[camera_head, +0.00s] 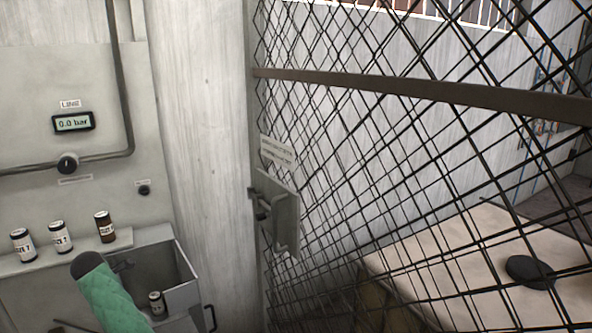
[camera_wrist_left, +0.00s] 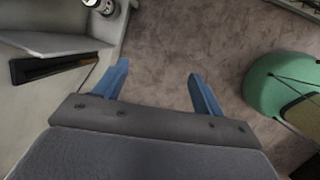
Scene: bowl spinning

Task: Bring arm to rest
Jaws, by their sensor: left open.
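My left gripper (camera_wrist_left: 160,88) shows in the left wrist view, with its two blue fingers spread wide and nothing between them. Below the fingers in that picture there is bare floor (camera_wrist_left: 155,40). In the head view neither gripper can be made out. A green quilted form with a dark rounded end (camera_head: 112,295) rises from the bottom edge in front of the sink; I cannot tell what it is. My right gripper is not in view.
Labelled jars (camera_head: 60,237) stand on a ledge left of a grey sink (camera_head: 178,262), with another jar (camera_head: 157,302) inside. A wire mesh gate (camera_head: 400,150) with a latch box (camera_head: 280,215) fills the right. A round teal object (camera_wrist_left: 262,88) lies right of my left gripper.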

